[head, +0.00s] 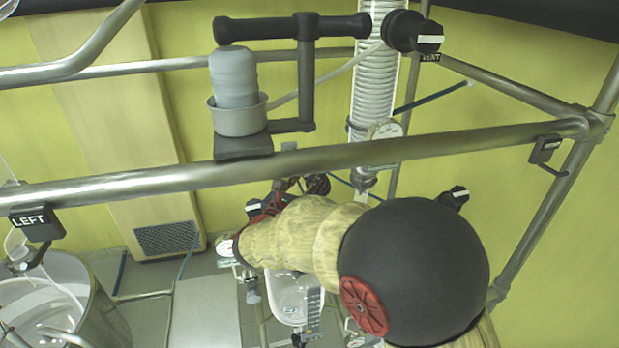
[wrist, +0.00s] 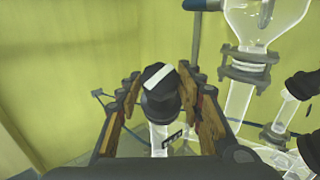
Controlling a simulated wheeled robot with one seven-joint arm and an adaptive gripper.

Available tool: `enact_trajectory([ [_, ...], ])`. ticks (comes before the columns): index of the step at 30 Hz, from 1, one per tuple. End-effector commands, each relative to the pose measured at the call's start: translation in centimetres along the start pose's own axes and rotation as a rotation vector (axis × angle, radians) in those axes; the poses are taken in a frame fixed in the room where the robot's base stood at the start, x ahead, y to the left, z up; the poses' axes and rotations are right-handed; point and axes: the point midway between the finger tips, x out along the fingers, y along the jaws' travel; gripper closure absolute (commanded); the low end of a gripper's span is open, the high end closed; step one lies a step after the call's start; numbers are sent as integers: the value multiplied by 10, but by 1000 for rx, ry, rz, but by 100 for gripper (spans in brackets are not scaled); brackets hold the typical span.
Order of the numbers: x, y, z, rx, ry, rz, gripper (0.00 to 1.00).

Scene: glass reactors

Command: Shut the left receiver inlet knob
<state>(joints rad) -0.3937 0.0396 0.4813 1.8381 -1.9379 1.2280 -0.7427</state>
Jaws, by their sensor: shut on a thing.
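In the wrist view, a black knob (wrist: 158,100) with a white bar (wrist: 158,75) across its top sits on a clear glass stem. The white bar is slanted, rising to the right. My gripper (wrist: 161,88) has one finger on each side of this knob and is shut on it. A small dark label (wrist: 174,137) below the knob is too small to read, so I cannot confirm which inlet this is. In the head view my gripper (head: 265,208) is small, beyond my arm and below the front rail; the knob between its fingers is not clear there.
A VENT knob (head: 415,35) is at the top. In the wrist view, glassware (wrist: 250,65) stands close on the right; the left is open.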

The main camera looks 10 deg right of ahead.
Motion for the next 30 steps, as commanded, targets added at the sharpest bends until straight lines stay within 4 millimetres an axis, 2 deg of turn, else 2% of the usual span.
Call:
enact_trajectory([
  [3,0,0,0,0,0,1,88],
  [14,0,3,-1,71,-1,-112,88],
  [22,0,2,0,75,0,-119,88],
  [23,0,2,0,75,0,-119,62],
  [30,0,2,0,75,0,-119,49],
])
